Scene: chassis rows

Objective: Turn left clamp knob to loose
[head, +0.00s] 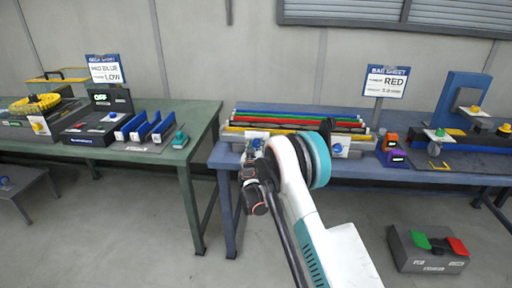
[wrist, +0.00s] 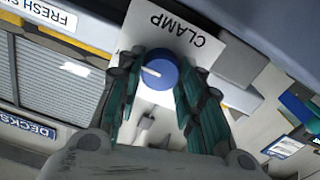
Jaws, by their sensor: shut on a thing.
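The left clamp knob (wrist: 158,70) is round and blue with a white pointer line, on a white plate marked CLAMP (wrist: 190,38) in the wrist view. The pointer line points to the left in that view. My gripper (wrist: 156,85) has its two dark green fingers on either side of the knob, shut on it. In the head view my gripper (head: 254,158) is at the left front of the blue bench, and a little of the blue knob (head: 257,143) shows there. Any loose or tight marking on the plate cannot be read.
Another blue knob (head: 337,149) is on a plate to the right. Coloured bars (head: 300,118) lie behind the clamps on the blue bench (head: 222,157). A RED sign (head: 386,82) stands behind. A green bench (head: 202,118) is on the left. A grey pedal box (head: 420,256) is on the floor.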

